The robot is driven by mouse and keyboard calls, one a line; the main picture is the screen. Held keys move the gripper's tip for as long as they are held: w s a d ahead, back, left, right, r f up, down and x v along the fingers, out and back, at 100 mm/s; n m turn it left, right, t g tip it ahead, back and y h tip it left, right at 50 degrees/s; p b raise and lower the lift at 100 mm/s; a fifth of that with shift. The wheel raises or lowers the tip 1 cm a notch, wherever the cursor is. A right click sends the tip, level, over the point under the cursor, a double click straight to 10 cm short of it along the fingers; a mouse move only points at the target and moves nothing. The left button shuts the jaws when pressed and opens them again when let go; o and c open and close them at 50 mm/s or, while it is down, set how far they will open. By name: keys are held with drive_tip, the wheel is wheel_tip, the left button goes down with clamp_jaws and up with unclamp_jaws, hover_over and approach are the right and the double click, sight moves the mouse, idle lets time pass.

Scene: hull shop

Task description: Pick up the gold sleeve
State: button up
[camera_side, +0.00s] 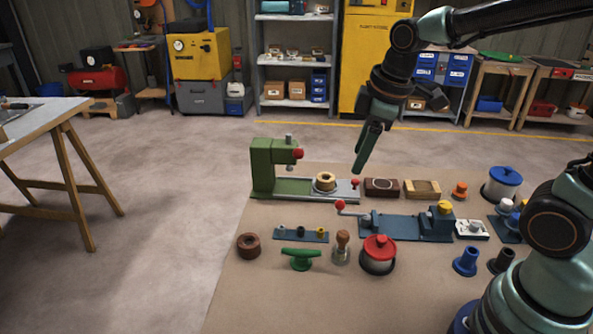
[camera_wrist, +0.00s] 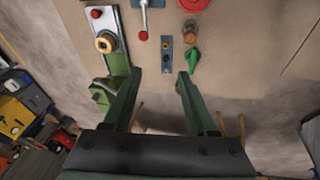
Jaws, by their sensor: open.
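A small gold sleeve (camera_side: 320,232) stands at the right end of a blue strip (camera_side: 290,235) with darker pieces beside it. The wrist view shows it as a small gold ring (camera_wrist: 165,45) on the upper part of the strip (camera_wrist: 167,64). A larger gold ring (camera_side: 325,181) sits on the plate of a green press (camera_side: 262,168); it also shows in the wrist view (camera_wrist: 106,41). My gripper (camera_side: 358,170) is in the air above and behind the press's right end, pointing down. In the wrist view its fingers (camera_wrist: 159,76) are apart with nothing between them.
A green handle (camera_side: 301,258), a wooden-handled stamp (camera_side: 342,247) and a red-lidded pot (camera_side: 379,255) stand near the strip. A brown ring (camera_side: 248,246) lies to its left. A blue vise-like fixture (camera_side: 405,227) is to the right. The mat's front left is clear.

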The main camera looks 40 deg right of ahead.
sight(321, 229)
drive_tip(key=w+f+n+g, duration=0.1)
drive_tip(key=w+f+n, duration=0.1)
drive_tip(key=f, duration=0.5)
drive_tip(key=w+a+f+n+g, duration=0.1)
drive_tip(key=w+f+n, duration=0.1)
drive_tip(key=f+n, duration=0.2)
drive_tip(key=w+a+f+n+g, duration=0.1)
drive_tip(key=f+n, duration=0.3)
drive_tip(key=f, duration=0.6)
drive_tip(key=shift+w+a+f, duration=0.15)
drive_tip(key=shift+w+f, duration=0.05)
drive_tip(key=shift+w, duration=0.25)
drive_tip(key=shift+w+a+f, duration=0.1)
drive_tip(key=shift+w+f, duration=0.1)
drive_tip(key=shift+w, duration=0.2)
clamp_jaws()
